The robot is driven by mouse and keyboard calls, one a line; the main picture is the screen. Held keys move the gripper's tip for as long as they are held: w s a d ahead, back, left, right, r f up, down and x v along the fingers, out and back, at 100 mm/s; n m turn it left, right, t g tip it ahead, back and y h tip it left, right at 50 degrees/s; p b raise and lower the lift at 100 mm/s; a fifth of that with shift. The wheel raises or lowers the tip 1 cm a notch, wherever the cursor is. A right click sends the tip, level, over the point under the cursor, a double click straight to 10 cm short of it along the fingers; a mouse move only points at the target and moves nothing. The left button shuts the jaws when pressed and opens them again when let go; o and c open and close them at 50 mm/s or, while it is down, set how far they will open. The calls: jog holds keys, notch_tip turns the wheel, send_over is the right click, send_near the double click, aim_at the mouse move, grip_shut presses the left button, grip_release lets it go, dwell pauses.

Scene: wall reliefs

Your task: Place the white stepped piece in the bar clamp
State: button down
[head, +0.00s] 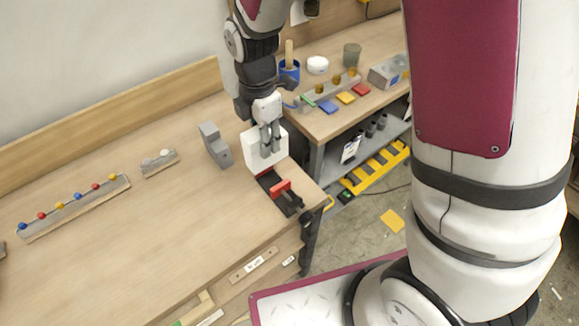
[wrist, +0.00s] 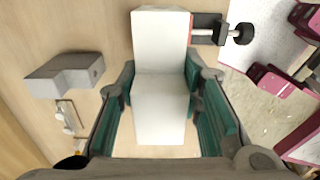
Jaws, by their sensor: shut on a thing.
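The white stepped piece (head: 258,150) is held in my gripper (head: 268,148) near the right end of the wooden bench. In the wrist view the white stepped piece (wrist: 160,100) fills the space between the two teal-padded fingers of my gripper (wrist: 160,92), which touch its sides. The black bar clamp with red parts (head: 281,190) lies on the bench near its right edge, just in front of the piece. The bar clamp (wrist: 222,30) shows in the wrist view at the upper right, partly hidden behind the piece. I cannot tell whether piece and clamp touch.
A grey stepped block (head: 214,145) stands on the bench left of my gripper. A grey strip with coloured knobs (head: 75,207) and a small grey block (head: 159,163) lie farther left. A second table (head: 310,122) with cups and coloured blocks stands behind right. The bench's front middle is clear.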

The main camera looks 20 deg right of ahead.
jog(key=f, duration=0.5)
jog(key=shift+w+d+f+p, duration=0.15)
jog(key=shift+d+f+p, duration=0.1)
jog(key=shift+p, duration=0.1)
jog(key=shift+a+f, duration=0.1)
jog(key=shift+f, duration=2.05)
jog(key=shift+f, duration=0.1)
jog(key=c, duration=1.1)
grip_release()
